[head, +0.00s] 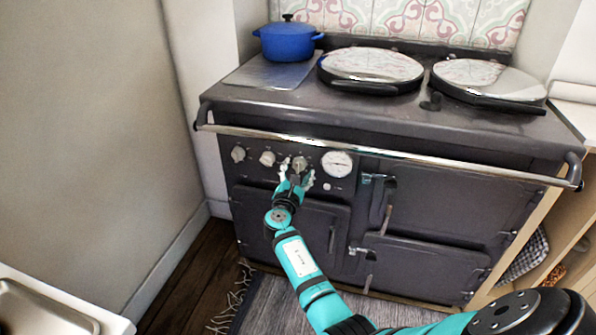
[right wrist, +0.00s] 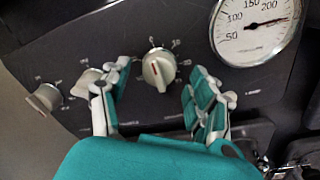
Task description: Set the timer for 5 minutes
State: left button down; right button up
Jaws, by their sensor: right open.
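The range cooker's front panel holds three round knobs in a row and a white dial gauge (head: 337,164). The right-hand knob (right wrist: 159,69), next to the gauge, has a red mark on its face and printed markings around it. My right gripper (head: 297,176) is in front of this knob. In the right wrist view its fingers (right wrist: 150,95) are open, one on each side of the knob, with a gap on both sides. The middle knob (head: 267,158) and left knob (head: 238,154) are to the left. Which knob is the timer cannot be read. My left gripper is not in view.
A chrome rail (head: 400,154) runs across the cooker above the knobs. Oven doors (head: 430,205) with handles are to the right of the gripper. A blue pot (head: 287,42) stands on top. A sink (head: 40,312) is at the lower left.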

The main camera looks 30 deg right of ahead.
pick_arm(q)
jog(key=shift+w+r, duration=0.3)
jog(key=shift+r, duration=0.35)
pick_arm(e)
jog(key=shift+x, duration=0.9)
jog(key=shift+c, duration=0.3)
jog(key=c, duration=1.1)
jog(key=m+b, duration=0.2)
jog(key=b, duration=0.1)
jog(key=shift+f, duration=0.2)
jog(key=m+b, duration=0.2)
jog(key=shift+m+b, duration=0.4)
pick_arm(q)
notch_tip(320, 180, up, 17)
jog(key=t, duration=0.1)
pick_arm(e)
jog(key=shift+r, duration=0.1)
